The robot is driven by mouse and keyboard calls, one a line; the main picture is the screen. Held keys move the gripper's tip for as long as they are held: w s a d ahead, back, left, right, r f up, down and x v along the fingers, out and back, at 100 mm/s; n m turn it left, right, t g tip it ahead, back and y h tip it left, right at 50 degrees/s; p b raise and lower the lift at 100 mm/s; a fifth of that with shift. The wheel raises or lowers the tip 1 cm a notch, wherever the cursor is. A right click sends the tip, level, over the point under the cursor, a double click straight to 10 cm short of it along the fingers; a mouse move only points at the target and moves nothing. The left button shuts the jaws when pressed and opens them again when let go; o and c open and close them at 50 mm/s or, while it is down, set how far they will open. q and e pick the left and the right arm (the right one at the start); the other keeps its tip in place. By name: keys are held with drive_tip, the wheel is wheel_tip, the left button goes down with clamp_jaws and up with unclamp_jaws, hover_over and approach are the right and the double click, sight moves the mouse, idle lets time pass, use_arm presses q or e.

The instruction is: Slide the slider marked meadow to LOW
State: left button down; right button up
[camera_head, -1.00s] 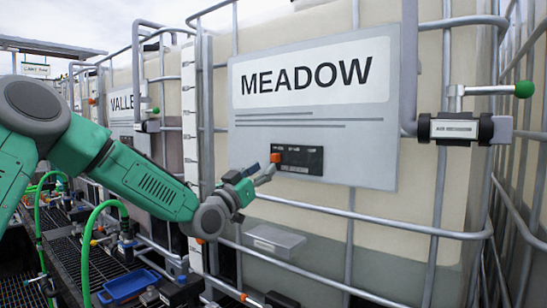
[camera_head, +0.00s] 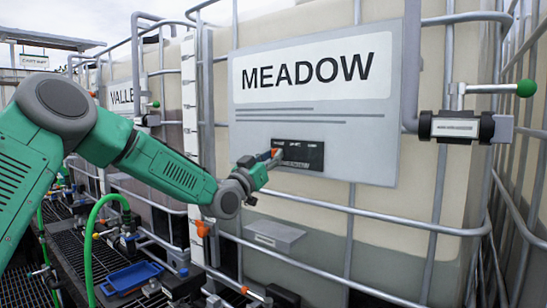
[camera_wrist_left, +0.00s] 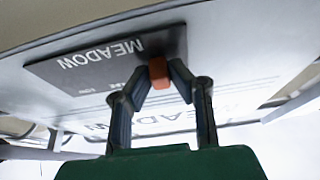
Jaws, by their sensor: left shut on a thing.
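The MEADOW sign (camera_head: 330,115) hangs on the tote's cage and carries a black slider panel (camera_head: 312,156). The orange slider knob (camera_head: 275,152) is at the panel's left end in the head view. My left gripper (camera_head: 271,160) comes from the left and is shut on the knob. In the left wrist view the panel (camera_wrist_left: 90,66) appears upside down, with MEADOW on it. There the fingers (camera_wrist_left: 158,84) hold the orange knob (camera_wrist_left: 158,71) from both sides, at the panel's right end. A small label like LOW shows toward the panel's other end. My right gripper is not in view.
Grey cage bars run around the tote. A valve with a green-ended handle (camera_head: 525,83) is at the right. A VALLEY sign (camera_head: 121,95), a green hose (camera_head: 93,220) and a blue tray (camera_head: 131,277) are at the left. A grey box (camera_head: 275,235) is below the sign.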

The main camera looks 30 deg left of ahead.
use_arm(q)
drive_tip(key=d+b, duration=0.1)
drive_tip(key=d, duration=0.2)
drive_tip(key=d+b, duration=0.2)
drive_tip(key=d, duration=0.2)
drive_tip(key=s+d+b, duration=0.1)
drive_tip(key=d, duration=0.2)
drive_tip(key=shift+d, duration=0.5)
drive_tip(key=shift+a, duration=0.3)
drive_tip(key=c, duration=1.6)
unclamp_jaws()
drive_tip(key=shift+o, duration=0.6)
drive_tip(key=shift+d, duration=0.3)
approach(314, 153)
drive_tip(key=shift+v, duration=2.45)
